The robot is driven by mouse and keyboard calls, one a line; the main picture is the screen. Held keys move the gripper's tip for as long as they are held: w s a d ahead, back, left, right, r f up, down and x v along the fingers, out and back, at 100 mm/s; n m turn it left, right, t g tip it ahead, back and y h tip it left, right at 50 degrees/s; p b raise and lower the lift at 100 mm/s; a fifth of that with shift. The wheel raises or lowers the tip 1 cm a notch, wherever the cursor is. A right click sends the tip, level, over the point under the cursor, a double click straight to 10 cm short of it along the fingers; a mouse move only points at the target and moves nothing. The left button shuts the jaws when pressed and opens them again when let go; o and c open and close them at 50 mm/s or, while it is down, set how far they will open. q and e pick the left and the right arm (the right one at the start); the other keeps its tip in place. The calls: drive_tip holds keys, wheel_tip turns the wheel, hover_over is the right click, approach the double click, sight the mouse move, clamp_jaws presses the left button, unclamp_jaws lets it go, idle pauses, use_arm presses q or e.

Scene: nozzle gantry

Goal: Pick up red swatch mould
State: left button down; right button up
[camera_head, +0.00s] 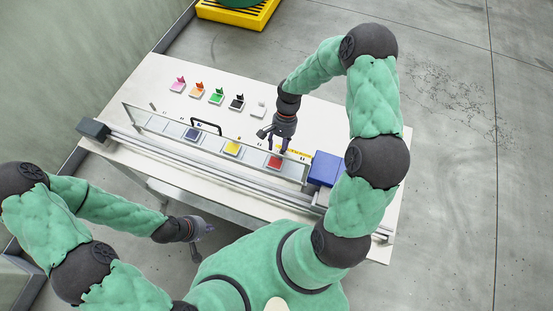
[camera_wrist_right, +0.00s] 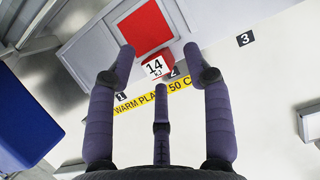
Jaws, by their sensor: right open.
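The red swatch mould (camera_head: 275,162) sits at the right end of the row of moulds on the gantry. My right gripper (camera_head: 276,143) is open and empty just above and beside the red mould. In the right wrist view its fingers (camera_wrist_right: 158,50) spread either side of the tag, apart from it. My left gripper (camera_head: 203,241) hangs in front of the table, its fingers apart and empty.
A blue mould (camera_head: 192,134) and a yellow mould (camera_head: 232,148) lie left of the red one. A blue block (camera_head: 324,169) stands to its right. Several coloured swatches (camera_head: 216,96) line the back. A rail (camera_head: 220,160) runs along the front, and a yellow label (camera_wrist_right: 150,101) marks the table.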

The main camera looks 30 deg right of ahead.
drive_tip(key=shift+s+f, duration=0.1)
clamp_jaws()
idle(0.3)
